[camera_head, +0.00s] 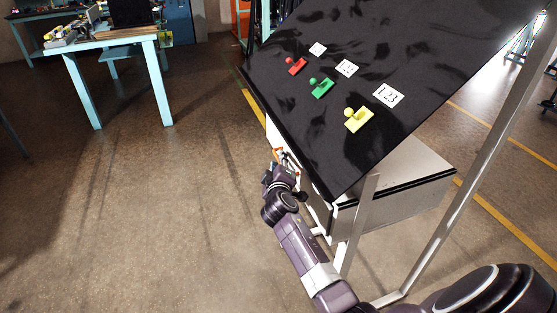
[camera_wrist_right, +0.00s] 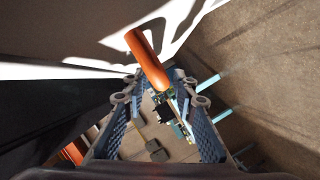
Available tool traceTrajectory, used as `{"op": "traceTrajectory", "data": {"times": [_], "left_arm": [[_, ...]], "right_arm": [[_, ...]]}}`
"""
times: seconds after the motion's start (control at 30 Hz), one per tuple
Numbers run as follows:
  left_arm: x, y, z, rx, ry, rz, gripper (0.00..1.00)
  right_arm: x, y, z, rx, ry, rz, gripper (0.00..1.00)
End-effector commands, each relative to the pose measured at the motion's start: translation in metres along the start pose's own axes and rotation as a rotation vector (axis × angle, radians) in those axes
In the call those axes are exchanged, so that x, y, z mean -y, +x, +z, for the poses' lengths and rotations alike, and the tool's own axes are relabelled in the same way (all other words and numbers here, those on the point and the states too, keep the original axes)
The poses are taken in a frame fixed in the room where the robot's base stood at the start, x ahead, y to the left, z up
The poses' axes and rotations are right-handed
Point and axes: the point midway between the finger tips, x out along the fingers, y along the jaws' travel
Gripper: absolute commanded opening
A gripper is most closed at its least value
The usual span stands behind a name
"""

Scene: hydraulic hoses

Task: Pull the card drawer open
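The grey-white cabinet (camera_head: 405,178) sits under the slanted black panel in the head view. Its drawer front faces left and is mostly hidden by the panel and my arm, so I cannot tell how far any drawer is out. My right gripper (camera_head: 279,174) is at that front, close to a small orange part. In the right wrist view my right gripper (camera_wrist_right: 160,95) is open, its two blue pads apart. An orange bar-like handle (camera_wrist_right: 148,60) lies just beyond the fingertips, near the gap; I cannot tell whether they touch. My left gripper is out of view.
The slanted black panel (camera_head: 330,55) overhangs the cabinet and carries red, green and yellow levers. A metal frame post (camera_head: 470,180) stands at right. A light-blue workbench (camera_head: 115,42) stands far left. The floor left of the cabinet is clear.

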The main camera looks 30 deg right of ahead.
Motion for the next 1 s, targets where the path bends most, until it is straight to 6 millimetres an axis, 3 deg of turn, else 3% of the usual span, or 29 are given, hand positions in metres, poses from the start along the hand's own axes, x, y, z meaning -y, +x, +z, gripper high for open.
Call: {"op": "traceTrajectory", "data": {"times": [0.2,0.47,0.73,1.0], "left_arm": [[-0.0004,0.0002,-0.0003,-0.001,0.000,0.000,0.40],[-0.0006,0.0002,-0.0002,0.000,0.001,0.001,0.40],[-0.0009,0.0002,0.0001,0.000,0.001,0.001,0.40],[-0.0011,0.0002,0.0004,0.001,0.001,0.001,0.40]], "right_arm": [[-0.0001,0.0134,0.0000,0.000,0.001,0.000,0.26],[0.0001,0.0146,0.0002,0.000,0.000,0.000,0.26],[0.0002,0.0143,0.0002,0.000,0.000,-0.001,0.00],[0.0005,0.0142,0.0003,0.000,0.000,-0.001,0.00]]}}
